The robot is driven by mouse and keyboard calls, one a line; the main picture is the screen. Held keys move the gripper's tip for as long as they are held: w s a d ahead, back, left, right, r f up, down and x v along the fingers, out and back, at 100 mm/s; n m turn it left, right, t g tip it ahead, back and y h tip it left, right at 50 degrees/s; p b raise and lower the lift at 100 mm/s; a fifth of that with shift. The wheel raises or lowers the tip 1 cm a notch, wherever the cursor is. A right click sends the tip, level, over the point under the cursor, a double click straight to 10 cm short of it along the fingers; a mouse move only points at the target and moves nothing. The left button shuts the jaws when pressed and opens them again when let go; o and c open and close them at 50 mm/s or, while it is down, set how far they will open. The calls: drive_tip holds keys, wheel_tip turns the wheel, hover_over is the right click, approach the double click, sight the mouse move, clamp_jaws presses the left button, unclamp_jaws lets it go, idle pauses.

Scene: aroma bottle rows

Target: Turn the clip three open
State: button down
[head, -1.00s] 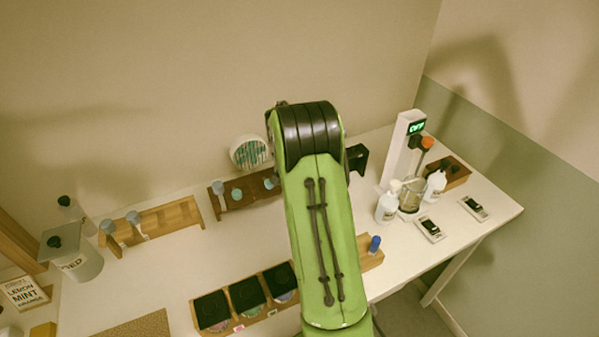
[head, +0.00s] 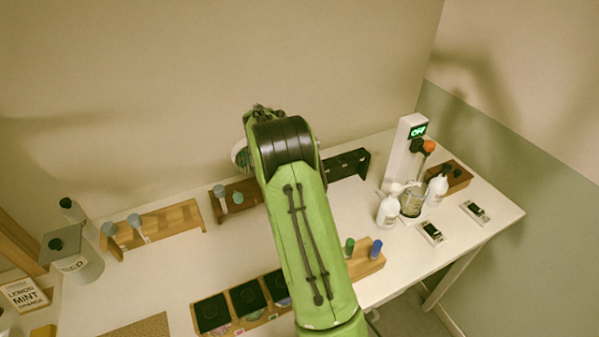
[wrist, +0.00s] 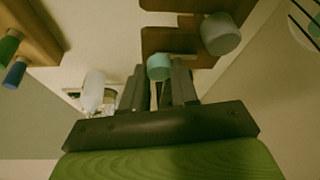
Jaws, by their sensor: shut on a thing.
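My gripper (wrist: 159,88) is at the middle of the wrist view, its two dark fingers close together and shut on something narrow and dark. I cannot make out for sure whether this is clip three. A teal-capped vial (wrist: 158,66) shows just past the fingertips, by a brown rack (wrist: 185,40). In the head view my green arm hides the gripper. A dark stand with black fittings (head: 347,164) comes out from behind the arm on the right; its left part is hidden.
A grey-capped vial (wrist: 221,34) stands close by the fingers. Black-lidded boxes (head: 213,313) and a block with green-capped and blue-capped vials (head: 376,249) are in front. White pump bottles (head: 388,211) stand on the right. The middle left of the table (head: 150,275) is clear.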

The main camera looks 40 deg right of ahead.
idle(0.3)
drive_tip(key=c, duration=0.9)
unclamp_jaws()
drive_tip(key=shift+o, duration=0.2)
drive_tip(key=shift+r, duration=0.1)
drive_tip(key=p+v, duration=0.2)
drive_tip(key=v, duration=1.3)
drive_tip(key=shift+a+r, duration=0.25)
